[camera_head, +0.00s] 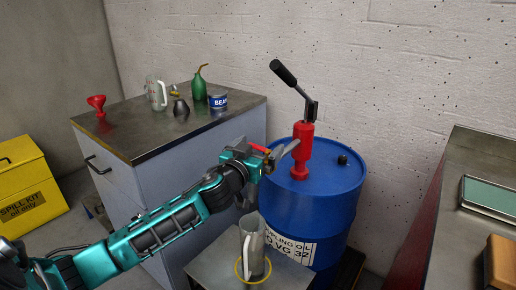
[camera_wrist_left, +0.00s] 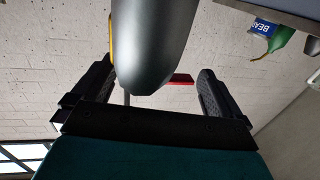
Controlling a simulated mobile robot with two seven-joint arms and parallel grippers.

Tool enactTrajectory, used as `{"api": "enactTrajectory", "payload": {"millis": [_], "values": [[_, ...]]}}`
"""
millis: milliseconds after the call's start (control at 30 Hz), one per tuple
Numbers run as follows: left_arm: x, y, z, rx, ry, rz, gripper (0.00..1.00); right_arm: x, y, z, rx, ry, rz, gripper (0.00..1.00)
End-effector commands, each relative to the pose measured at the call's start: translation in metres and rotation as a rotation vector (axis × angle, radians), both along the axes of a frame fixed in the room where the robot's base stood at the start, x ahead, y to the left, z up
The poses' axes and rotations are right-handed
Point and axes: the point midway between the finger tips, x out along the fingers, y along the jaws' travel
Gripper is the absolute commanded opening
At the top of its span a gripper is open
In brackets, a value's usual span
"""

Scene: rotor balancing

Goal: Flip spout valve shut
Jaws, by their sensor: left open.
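A red hand pump (camera_head: 301,152) with a black lever stands on the blue oil drum (camera_head: 312,205). Its grey spout (camera_head: 287,149) points left, with the red valve handle (camera_head: 261,148) near its outer end. My left gripper (camera_head: 267,161) is open at the spout's end, close to the handle. In the left wrist view the red handle (camera_wrist_left: 182,79) shows between the open fingers, partly hidden behind a large grey rounded part (camera_wrist_left: 155,40). I cannot tell whether a finger touches the handle. My right gripper is not in view.
A clear jug (camera_head: 252,247) stands below the spout on a small stand (camera_head: 212,270), by a yellow ring. A cabinet (camera_head: 150,118) behind holds a red funnel (camera_head: 97,104), another jug (camera_head: 156,94), a green oil can (camera_head: 199,88) and a blue tin (camera_head: 218,102). A bench (camera_head: 470,180) is at right.

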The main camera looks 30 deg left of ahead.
Motion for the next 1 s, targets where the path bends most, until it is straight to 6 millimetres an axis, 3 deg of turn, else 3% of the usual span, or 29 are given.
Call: {"api": "enactTrajectory", "payload": {"millis": [67, 500, 1000], "values": [[0.000, 0.000, 0.000, 0.000, 0.000, 0.000, 0.95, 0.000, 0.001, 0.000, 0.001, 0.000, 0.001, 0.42], [0.000, 0.001, 0.000, 0.001, 0.000, 0.003, 0.53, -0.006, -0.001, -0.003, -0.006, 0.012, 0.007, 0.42], [0.006, 0.003, 0.002, 0.004, 0.004, -0.180, 0.52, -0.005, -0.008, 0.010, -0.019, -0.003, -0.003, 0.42]]}}
